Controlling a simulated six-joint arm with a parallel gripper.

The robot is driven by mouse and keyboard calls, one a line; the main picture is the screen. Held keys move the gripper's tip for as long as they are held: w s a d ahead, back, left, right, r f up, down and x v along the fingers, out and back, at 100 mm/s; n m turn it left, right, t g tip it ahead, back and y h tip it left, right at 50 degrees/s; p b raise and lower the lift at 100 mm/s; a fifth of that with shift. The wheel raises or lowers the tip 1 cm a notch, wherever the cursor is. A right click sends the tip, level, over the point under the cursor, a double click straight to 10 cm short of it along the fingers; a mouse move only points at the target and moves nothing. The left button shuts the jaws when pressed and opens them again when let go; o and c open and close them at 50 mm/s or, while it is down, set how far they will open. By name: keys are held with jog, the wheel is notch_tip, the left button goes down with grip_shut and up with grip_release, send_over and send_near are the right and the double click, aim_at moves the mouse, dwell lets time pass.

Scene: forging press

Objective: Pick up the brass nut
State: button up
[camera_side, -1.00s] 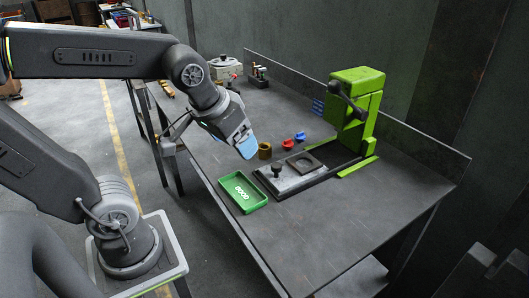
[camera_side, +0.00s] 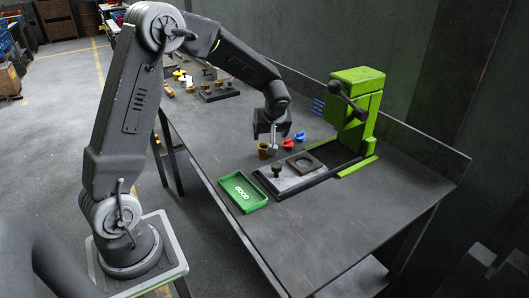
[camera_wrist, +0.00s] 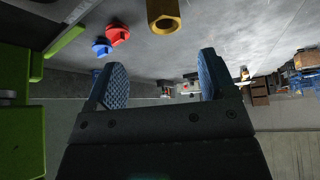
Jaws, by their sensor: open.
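The brass nut (camera_side: 263,151) stands on the dark table beside the press's base plate, partly hidden by my gripper in the side view. In the wrist view the brass nut (camera_wrist: 163,16) shows at the top edge, cut off by the frame, with a hole in its end. My gripper (camera_side: 271,150) is close to the nut in the side view, pointing down. In the wrist view my gripper (camera_wrist: 158,82) has its two blue textured fingers apart with nothing between them. The nut lies outside the gap between the fingers there.
A red part (camera_side: 288,144) and a blue part (camera_side: 300,136) lie just right of the nut. A green tray (camera_side: 243,193) marked GOOD is in front. The green press (camera_side: 357,105) stands at the back right, with its base plate (camera_side: 290,178) near the nut. The front right table is clear.

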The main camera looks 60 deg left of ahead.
aim_at(265, 151)
jog(key=x, duration=0.6)
jog(key=shift+s+x, duration=0.2)
jog(key=shift+x, duration=1.1)
jog(key=shift+s+x, duration=0.15)
jog(key=shift+x, duration=1.2)
jog(key=shift+c, duration=0.4)
jog(key=c, duration=1.2)
